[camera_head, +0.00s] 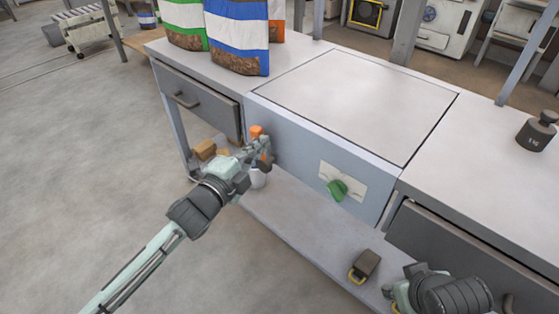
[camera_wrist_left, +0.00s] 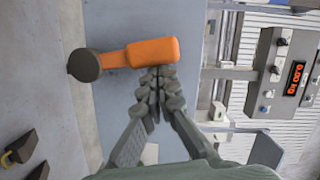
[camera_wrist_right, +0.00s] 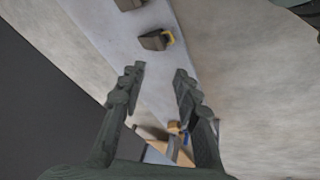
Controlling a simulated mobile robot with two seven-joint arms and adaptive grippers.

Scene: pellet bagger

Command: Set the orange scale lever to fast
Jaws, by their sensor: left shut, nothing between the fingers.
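The orange scale lever (camera_head: 257,131) is on the front panel of the scale bench, at its left end. In the left wrist view the lever's orange handle (camera_wrist_left: 152,52) points right from a dark round pivot (camera_wrist_left: 84,65). My left gripper (camera_head: 264,146) is at the lever. In the left wrist view its closed fingertips (camera_wrist_left: 158,74) are right at the handle's lower edge; I cannot tell whether they touch it. Nothing is between them. No fast marking is readable. My right gripper (camera_wrist_right: 160,69) is open and empty, away from the lever.
A green knob (camera_head: 338,190) sits on a pale plate on the same panel. Striped bags (camera_head: 239,40) stand on the bench top. A dark weight (camera_head: 538,131) stands at right. A dark block with a yellow part (camera_head: 365,265) lies on the lower shelf. The scale top (camera_head: 355,95) is clear.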

